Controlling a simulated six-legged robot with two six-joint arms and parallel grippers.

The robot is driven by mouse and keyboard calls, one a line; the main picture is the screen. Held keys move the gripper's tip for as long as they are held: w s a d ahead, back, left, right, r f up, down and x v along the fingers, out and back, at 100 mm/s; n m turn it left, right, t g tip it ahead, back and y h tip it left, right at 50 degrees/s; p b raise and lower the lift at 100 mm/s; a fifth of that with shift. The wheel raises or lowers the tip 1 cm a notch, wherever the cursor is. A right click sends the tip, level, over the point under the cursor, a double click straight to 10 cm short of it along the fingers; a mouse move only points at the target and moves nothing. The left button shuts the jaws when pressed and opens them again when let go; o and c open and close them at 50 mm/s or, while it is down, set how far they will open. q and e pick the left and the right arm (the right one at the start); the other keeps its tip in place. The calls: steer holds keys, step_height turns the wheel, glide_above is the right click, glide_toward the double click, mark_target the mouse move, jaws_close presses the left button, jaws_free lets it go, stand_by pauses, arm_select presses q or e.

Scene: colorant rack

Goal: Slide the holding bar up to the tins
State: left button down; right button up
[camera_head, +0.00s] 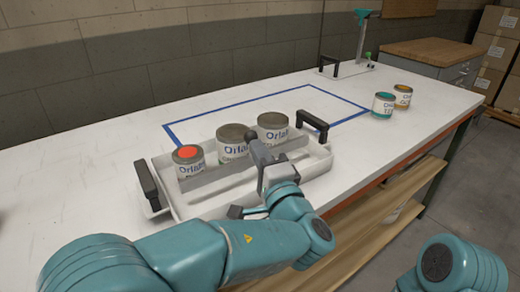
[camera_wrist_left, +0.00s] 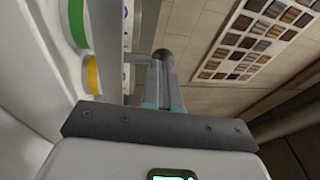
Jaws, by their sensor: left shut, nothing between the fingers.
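A white tray (camera_head: 195,208) with black handles holds three tins in a row. They are a small tin with a red top (camera_head: 188,160) at the left, a larger grey-lidded tin (camera_head: 232,143) in the middle and another grey-lidded tin (camera_head: 272,130) at the right. The grey holding bar (camera_head: 212,179) lies along the tray in front of the tins; my gripper hides part of it. My left gripper (camera_head: 258,150) is shut and empty over the tray's middle, close to the bar. Whether it touches the bar I cannot tell. In the left wrist view the fingers (camera_wrist_left: 163,85) are together. My right gripper is out of view.
A blue-taped rectangle (camera_head: 353,104) marks the white table (camera_head: 75,155) behind the tray. A teal-topped tin (camera_head: 383,105) and an orange-topped tin (camera_head: 403,96) stand at the right. A stand (camera_head: 362,40) is at the back.

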arm_select(q)
steer(key=shift+s+r, duration=0.2)
steer(key=shift+w+f, duration=0.1)
steer(key=shift+w+a+b, duration=0.75)
steer(key=shift+w+b, duration=0.05)
steer(key=shift+w, duration=0.3)
